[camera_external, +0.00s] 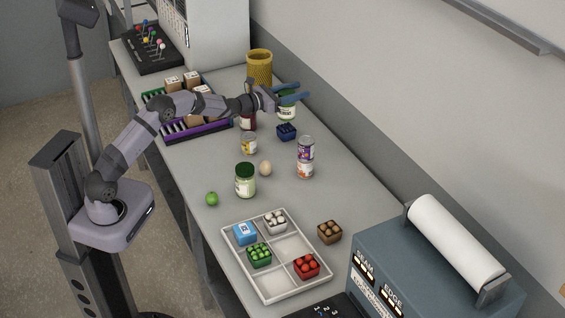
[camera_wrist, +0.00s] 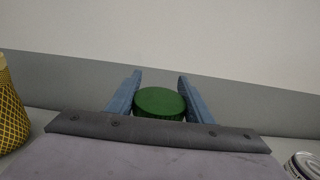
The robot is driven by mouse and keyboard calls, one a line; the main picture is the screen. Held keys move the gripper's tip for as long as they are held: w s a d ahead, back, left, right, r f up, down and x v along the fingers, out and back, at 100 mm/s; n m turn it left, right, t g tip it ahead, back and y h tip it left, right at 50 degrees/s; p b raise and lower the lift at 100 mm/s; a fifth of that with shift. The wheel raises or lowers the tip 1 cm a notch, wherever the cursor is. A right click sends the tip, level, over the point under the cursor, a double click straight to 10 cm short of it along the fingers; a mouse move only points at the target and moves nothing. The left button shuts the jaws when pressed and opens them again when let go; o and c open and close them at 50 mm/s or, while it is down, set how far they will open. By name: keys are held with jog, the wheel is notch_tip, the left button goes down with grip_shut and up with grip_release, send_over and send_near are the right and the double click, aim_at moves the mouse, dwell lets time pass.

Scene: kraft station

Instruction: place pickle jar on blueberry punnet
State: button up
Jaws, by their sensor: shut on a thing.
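My gripper (camera_external: 291,92) is shut on a jar (camera_external: 287,112) with a green lid and a pale label. In the wrist view the round green lid (camera_wrist: 160,103) sits between the two blue fingers of my gripper (camera_wrist: 158,92). The jar looks upright. The dark blue blueberry punnet (camera_external: 286,132) shows just below the held jar in the external view. I cannot tell whether the jar touches it or stays above or behind it. The punnet is not visible in the wrist view. A second green-lidded jar (camera_external: 245,182) stands nearer the front of the table.
Two stacked cans (camera_external: 305,158), a small yellow can (camera_external: 249,144), an egg (camera_external: 265,168) and a lime (camera_external: 211,199) stand nearby. A yellow mesh bin (camera_external: 259,68) is behind. A white divided tray (camera_external: 262,290) holds several punnets. A brown punnet (camera_external: 329,232) sits beside it.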

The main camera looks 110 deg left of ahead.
jog(key=shift+f+p, duration=0.5)
jog(key=shift+f, duration=1.25)
jog(key=shift+f, duration=0.2)
jog(key=o, duration=1.4)
jog(key=shift+f, duration=0.1)
jog(key=shift+r, duration=0.2)
jog(key=shift+s+d+f, duration=0.15)
jog(key=shift+s+d, duration=0.2)
jog(key=shift+b+v, duration=1.9)
jog(key=shift+v, duration=3.7)
